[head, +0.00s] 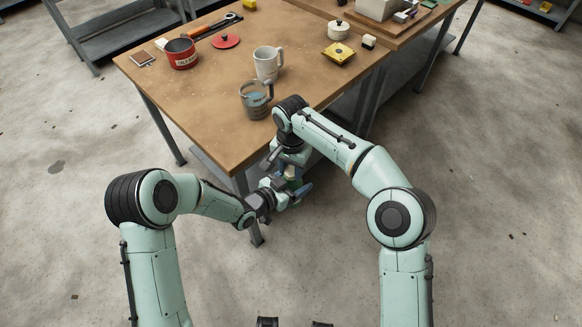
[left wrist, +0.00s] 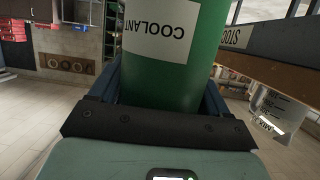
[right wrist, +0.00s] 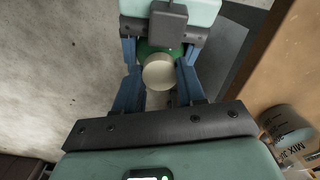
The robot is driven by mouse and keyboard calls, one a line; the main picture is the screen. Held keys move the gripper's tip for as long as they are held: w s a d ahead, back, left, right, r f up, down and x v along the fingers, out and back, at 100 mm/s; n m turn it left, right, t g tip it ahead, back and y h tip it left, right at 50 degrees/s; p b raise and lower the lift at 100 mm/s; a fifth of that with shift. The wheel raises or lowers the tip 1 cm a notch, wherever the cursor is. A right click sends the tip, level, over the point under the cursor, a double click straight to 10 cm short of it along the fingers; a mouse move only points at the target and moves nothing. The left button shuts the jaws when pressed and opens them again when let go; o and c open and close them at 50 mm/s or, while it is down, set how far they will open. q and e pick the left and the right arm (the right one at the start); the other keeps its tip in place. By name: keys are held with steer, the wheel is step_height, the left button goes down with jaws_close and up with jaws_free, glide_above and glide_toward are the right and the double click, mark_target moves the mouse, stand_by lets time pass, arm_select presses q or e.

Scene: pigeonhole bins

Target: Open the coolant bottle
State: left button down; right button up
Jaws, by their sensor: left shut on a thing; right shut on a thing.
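The green coolant bottle (left wrist: 165,75) with a white COOLANT label is between the blue fingers of my left gripper (left wrist: 160,95), which is shut on it. In the right wrist view the bottle's round cream cap (right wrist: 158,72) lies between the fingers of my right gripper (right wrist: 158,88), which is shut on it. A little green of the bottle (right wrist: 147,50) shows behind the cap. In the head view both grippers meet off the table's near edge, and they hide most of the bottle. I cannot tell whether the cap is still seated on the bottle.
The wooden table (head: 205,95) is close beside the grippers. A clear MIX jug (head: 256,105) and a white mug (head: 267,62) stand near its edge. A red tin (head: 182,56), a red lid (head: 226,41) and a white pot (head: 338,31) stand farther back. The floor in front is clear.

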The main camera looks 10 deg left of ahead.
steer(key=o, duration=1.2)
steer(key=shift+c, duration=0.2)
steer(key=shift+r, duration=0.1)
step_height(320, 180, up, 4)
steer(key=shift+r, duration=0.15)
steer(key=shift+c, duration=0.3)
step_height(320, 180, up, 3)
steer(key=m, duration=0.3)
step_height(320, 180, down, 8)
steer(key=shift+r, duration=0.25)
steer(key=shift+c, duration=0.3)
